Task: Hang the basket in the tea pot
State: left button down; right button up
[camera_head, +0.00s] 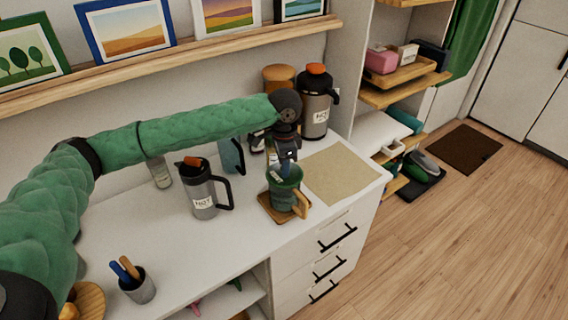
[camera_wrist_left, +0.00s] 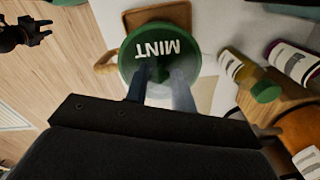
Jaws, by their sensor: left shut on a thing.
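A green tea pot (camera_head: 284,196) with a wooden handle (camera_head: 301,204) stands on a wooden trivet (camera_head: 270,211) near the counter's front edge. My left gripper (camera_head: 286,168) points down right over its mouth. In the left wrist view its fingers (camera_wrist_left: 160,90) are shut on the small upright grip of the basket, a green round piece marked MINT (camera_wrist_left: 157,47). The tea pot's handle (camera_wrist_left: 105,63) shows beside it. The basket's lower part is hidden, so I cannot tell how deep it sits. My right gripper (camera_wrist_left: 43,31) shows small, away over the floor, fingers apart.
A tan mat (camera_head: 342,174) lies right of the tea pot. A grey HOT jug (camera_head: 201,190) stands to the left, and a tall HOT flask (camera_head: 315,105) stands behind. A green-capped bottle (camera_wrist_left: 240,70) is close by. A pen cup (camera_head: 138,286) stands front left.

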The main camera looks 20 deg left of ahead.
pick_arm(q)
jog(key=shift+f, duration=0.1)
pick_arm(e)
jog(key=shift+w, duration=0.1)
pick_arm(q)
jog(key=c, duration=1.2)
grip_release()
jog(key=shift+o, duration=0.2)
pick_arm(e)
jog(key=shift+f, duration=0.4)
pick_arm(q)
jog(key=shift+r+b, duration=0.5)
jog(key=shift+r, duration=0.25)
notch_tip(320, 180, up, 12)
jog(key=b, duration=0.2)
jog(key=shift+f, duration=0.2)
pick_arm(e)
notch_tip(320, 180, up, 15)
jog(key=shift+s+a+f, duration=0.15)
jog(key=shift+s+f, duration=0.05)
jog(key=shift+s, duration=0.05)
pick_arm(q)
jog(key=shift+f, duration=0.1)
